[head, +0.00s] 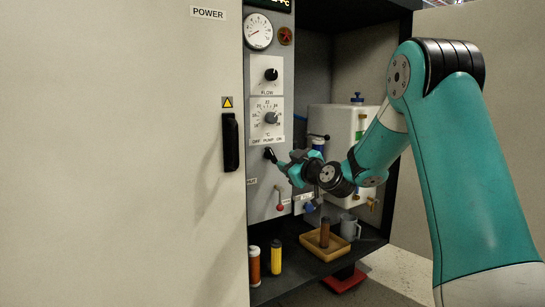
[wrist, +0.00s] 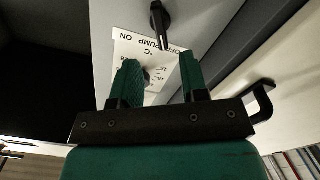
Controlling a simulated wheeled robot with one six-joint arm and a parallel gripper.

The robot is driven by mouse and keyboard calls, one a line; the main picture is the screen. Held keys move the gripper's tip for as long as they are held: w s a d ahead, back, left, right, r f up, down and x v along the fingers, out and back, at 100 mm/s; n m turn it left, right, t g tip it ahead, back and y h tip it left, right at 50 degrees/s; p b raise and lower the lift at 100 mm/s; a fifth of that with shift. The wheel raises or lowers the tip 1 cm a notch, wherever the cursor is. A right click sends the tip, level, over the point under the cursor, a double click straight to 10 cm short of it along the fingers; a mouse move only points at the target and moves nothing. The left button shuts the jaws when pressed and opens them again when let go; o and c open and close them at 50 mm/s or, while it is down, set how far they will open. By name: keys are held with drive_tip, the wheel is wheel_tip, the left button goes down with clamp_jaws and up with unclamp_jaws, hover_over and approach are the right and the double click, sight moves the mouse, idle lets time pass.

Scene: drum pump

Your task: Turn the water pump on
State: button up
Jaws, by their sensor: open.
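The pump switch (head: 268,153) is a black knob on the grey panel, just under the OFF PUMP ON label (head: 268,141). In the wrist view the switch (wrist: 160,18) is at the top, its long grip pointing at the upside-down label (wrist: 127,38), near the words PUMP and OFF. My gripper (head: 281,164) is just below and right of the switch in the head view. In the wrist view my gripper (wrist: 161,72) is open and empty, with the switch past its fingertips. I cannot tell whether a finger touches it.
Above are the temperature dial (head: 270,118), flow knob (head: 271,74) and gauge (head: 258,31). A red-knobbed lever (head: 280,207) is below. The white tank (head: 337,128) stands right, and the tan tray (head: 312,246) is on the shelf. A door handle (head: 231,142) sticks out left.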

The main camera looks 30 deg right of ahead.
sight(274, 156)
drive_tip(key=w+b, duration=0.1)
drive_tip(key=w, duration=0.7)
drive_tip(key=shift+w, duration=0.3)
drive_tip(key=c, duration=0.6)
